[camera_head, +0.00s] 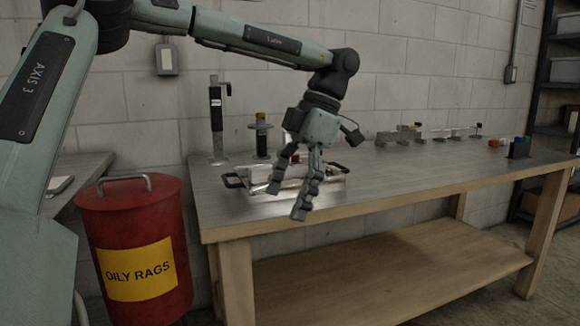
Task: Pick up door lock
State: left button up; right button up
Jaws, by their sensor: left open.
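My left gripper (287,202) hangs over the left part of the metal-topped workbench (410,178). Its fingers point down, spread apart, with nothing seen between them. Behind and below the fingers is a shiny metal tray (325,178) with dark handles. Something small and red shows near the tray behind the gripper. The fingers hide part of the tray and what it may hold. Several small metal fittings (437,134) stand in a row at the back of the bench; they are too small to tell whether one is the door lock. My right gripper is not in view.
A height gauge (216,125) and a round-topped stand (261,138) are at the back left of the bench. A red oily rags bin (135,230) stands left of the bench. The bench's front middle is clear.

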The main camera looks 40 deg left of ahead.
aim_at(257, 175)
jog(key=i+j, duration=1.1)
jog(key=j, duration=0.15)
